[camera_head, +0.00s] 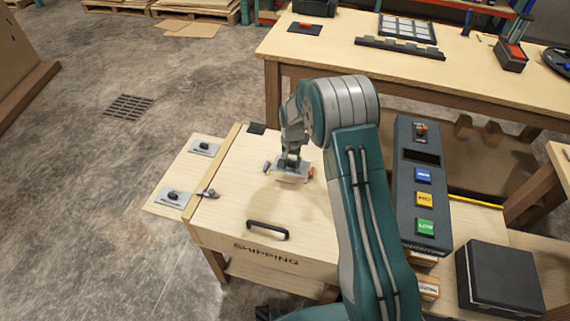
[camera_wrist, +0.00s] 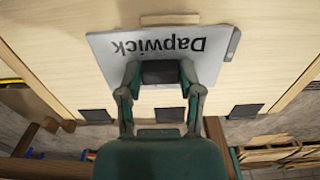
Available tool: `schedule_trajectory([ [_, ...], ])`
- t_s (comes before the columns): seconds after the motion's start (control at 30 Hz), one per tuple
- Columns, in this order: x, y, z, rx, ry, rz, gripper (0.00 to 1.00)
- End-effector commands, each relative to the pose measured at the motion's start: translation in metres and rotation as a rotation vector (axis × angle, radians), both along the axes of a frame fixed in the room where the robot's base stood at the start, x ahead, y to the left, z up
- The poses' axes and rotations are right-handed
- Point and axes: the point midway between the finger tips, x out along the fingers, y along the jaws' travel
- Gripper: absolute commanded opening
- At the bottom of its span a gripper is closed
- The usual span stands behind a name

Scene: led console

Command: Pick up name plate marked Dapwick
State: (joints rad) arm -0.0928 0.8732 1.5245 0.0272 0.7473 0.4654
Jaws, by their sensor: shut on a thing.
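The Dapwick name plate (camera_wrist: 112,45) is a light grey plate with black lettering, upside down in the wrist view. My gripper (camera_wrist: 160,75) is shut on it at its near edge, around a dark block part. In the head view my gripper (camera_head: 290,160) is low over the wooden shipping box lid, with the plate (camera_head: 303,171) beneath it. I cannot tell whether the plate still touches the lid.
The shipping box (camera_head: 292,222) has a black handle (camera_head: 267,230) in front. Two plates with black knobs lie on the board (camera_head: 155,207) at left. A button console (camera_head: 424,190) stands right of my arm, and a dark box (camera_head: 497,280) sits at lower right.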

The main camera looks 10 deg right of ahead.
Motion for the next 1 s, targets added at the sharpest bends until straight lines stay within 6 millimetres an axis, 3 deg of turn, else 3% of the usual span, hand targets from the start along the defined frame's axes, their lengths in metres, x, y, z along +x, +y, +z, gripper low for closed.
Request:
schedule_trajectory([
  [0.2, -0.025, -0.003, 0.031, 0.001, -0.001, 0.0, 0.0],
  [0.6, -0.088, -0.01, 0.057, -0.001, 0.001, -0.001, 0.0],
  [1.0, -0.112, -0.013, 0.068, 0.0, 0.0, -0.001, 0.0],
])
